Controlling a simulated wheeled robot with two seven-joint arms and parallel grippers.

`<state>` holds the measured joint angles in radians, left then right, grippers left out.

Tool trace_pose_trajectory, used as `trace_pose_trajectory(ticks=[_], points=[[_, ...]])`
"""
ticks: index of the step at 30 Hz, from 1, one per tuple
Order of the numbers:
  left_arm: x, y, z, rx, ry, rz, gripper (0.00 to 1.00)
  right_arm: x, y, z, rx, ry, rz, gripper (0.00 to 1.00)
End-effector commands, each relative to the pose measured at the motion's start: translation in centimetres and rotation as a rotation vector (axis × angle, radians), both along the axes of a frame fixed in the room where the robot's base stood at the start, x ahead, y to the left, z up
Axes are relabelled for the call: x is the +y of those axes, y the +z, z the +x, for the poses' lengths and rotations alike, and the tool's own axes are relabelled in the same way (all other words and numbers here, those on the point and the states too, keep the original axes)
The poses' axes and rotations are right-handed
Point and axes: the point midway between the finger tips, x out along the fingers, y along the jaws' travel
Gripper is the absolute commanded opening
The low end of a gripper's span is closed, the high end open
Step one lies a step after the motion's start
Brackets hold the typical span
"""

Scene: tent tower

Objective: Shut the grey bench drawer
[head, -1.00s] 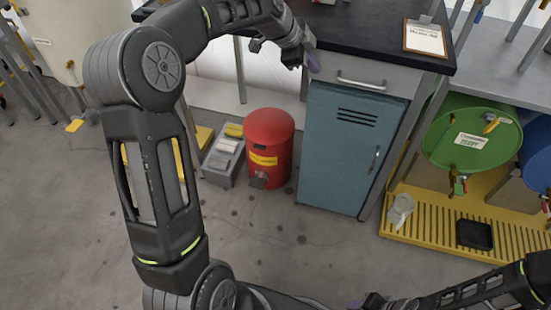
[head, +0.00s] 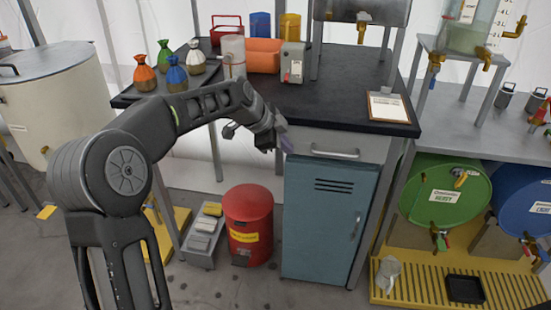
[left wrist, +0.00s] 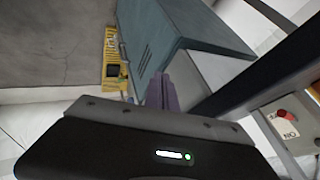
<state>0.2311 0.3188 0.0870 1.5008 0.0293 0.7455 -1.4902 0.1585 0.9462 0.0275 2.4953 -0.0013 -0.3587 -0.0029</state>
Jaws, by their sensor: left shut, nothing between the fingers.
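The grey bench drawer (head: 322,146), with a bar handle (head: 335,152), sits under the black worktop, above a blue cabinet (head: 327,222). Its front looks about flush with the bench, with no open gap that I can see. My left gripper (head: 285,143) is shut and empty, its purple fingertips at the drawer front's left edge. Whether they touch it I cannot tell. In the left wrist view the shut fingers (left wrist: 161,92) point toward a grey panel (left wrist: 205,80) beside the blue cabinet (left wrist: 165,40). My right gripper is not in view.
A red bin (head: 248,222) and a grey box of bottles (head: 203,240) stand left of the cabinet. A clipboard (head: 389,107) lies on the worktop (head: 335,105). Right of the cabinet are a green drum (head: 440,195) and a yellow grating (head: 405,285).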

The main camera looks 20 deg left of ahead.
Motion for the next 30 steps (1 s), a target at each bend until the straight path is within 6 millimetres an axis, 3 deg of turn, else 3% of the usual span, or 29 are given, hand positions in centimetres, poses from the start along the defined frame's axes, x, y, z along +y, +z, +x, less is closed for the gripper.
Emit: trace_pose_trajectory(ticks=[15, 30], points=[[2.0, 7.2, -5.1, 0.004, 0.0, -0.001, 0.0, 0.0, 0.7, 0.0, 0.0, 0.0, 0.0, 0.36], [2.2, 7.8, -5.6, 0.006, -0.002, -0.001, 0.0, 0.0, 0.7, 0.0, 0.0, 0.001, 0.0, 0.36]])
